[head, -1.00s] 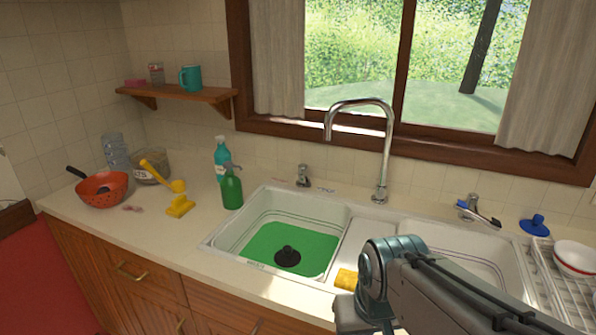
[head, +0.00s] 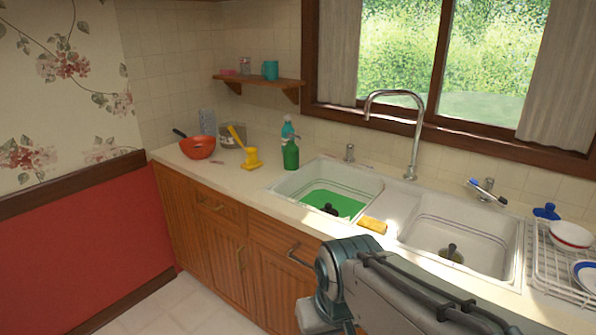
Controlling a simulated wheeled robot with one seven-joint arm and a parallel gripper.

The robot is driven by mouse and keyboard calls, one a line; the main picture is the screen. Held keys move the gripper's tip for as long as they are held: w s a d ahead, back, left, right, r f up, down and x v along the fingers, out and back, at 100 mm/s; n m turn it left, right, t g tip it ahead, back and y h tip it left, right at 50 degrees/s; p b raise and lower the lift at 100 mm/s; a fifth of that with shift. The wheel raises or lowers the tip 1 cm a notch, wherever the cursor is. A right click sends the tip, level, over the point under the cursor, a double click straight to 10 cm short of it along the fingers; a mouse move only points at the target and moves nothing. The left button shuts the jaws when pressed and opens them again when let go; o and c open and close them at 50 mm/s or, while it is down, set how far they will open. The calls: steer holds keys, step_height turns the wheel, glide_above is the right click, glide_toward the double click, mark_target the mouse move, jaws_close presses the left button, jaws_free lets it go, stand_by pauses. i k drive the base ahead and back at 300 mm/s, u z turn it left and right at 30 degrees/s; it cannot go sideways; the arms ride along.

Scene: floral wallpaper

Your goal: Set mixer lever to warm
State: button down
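A chrome mixer tap (head: 485,190) stands behind the right sink basin in the head view. A thin lever-like bar lies across its top, with blue showing at its left end; the right end is too small to tell exactly. A tall curved chrome spout (head: 413,140) rises behind the middle of the sink. My arm crosses the lower right, in front of the counter and apart from the tap. My gripper is not visible.
The double sink (head: 398,219) has green in its left basin and a dark plug-like thing in each basin. A yellow sponge (head: 372,224) lies on the divider. A white dish rack (head: 556,262) stands at right. A green bottle (head: 291,154) stands left. Floor is clear at lower left.

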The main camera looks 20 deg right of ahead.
mark_target(349, 147)
steer(key=u, duration=0.2)
steer(key=k, duration=0.45)
steer(key=u, duration=0.5)
steer(key=i, duration=1.05)
steer(key=z, duration=0.4)
steer(key=i, duration=0.75)
steer(key=z, duration=1.2)
steer(key=i, duration=0.4)
steer(key=z, duration=0.45)
